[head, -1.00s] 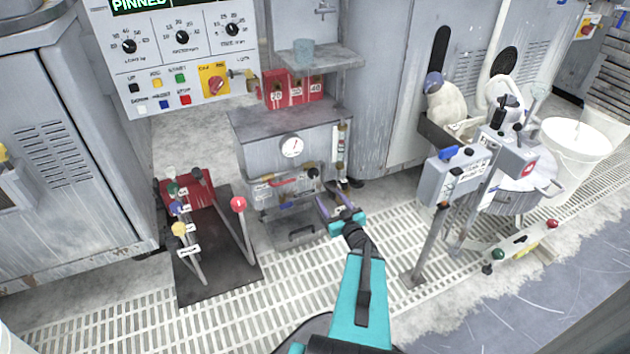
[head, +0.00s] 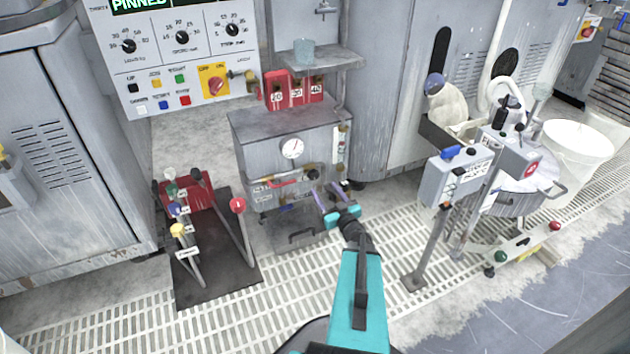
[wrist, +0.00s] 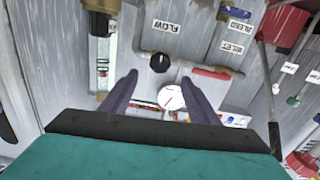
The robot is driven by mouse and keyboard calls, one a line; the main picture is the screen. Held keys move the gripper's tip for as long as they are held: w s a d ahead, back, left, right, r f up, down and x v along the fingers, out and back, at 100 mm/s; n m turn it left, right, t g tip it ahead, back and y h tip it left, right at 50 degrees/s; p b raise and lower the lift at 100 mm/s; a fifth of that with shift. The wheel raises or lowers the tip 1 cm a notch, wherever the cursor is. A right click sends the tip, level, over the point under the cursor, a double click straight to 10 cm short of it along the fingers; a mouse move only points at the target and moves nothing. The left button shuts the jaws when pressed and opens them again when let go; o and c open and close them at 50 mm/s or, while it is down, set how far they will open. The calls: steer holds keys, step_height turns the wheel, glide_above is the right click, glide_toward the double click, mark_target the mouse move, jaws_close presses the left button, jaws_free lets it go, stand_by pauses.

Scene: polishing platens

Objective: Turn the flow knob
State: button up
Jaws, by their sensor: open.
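The flow knob (wrist: 159,62) is a small round black knob on the grey cabinet's front, beside the FLOW label (wrist: 168,25). In the head view the black knob (head: 313,173) sits at the lower right of the cabinet front. My gripper (wrist: 160,79) is open, with two dark purple fingers spread apart. In the wrist view the knob appears just beyond the fingertips, roughly centred between them. In the head view my gripper (head: 331,190) is just below and right of the knob. Nothing is between the fingers, and no contact with the knob shows.
A white dial gauge (head: 291,148) and a red handle (head: 286,182) are on the cabinet (head: 262,155). A flow tube (wrist: 102,62) stands beside the knob. A lever stand (head: 215,285) is at left, and a grey control box (head: 452,178) at right.

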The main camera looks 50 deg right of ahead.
mark_target(314, 176)
steer(key=b+x, duration=0.2)
steer(key=x, duration=0.6)
steer(key=shift+d+f+b, duration=0.1)
steer(key=shift+f+b, duration=0.05)
steer(key=shift+b, duration=0.25)
steer(key=shift+w+d, duration=0.15)
steer(key=shift+w, duration=0.4)
steer(key=c, duration=1)
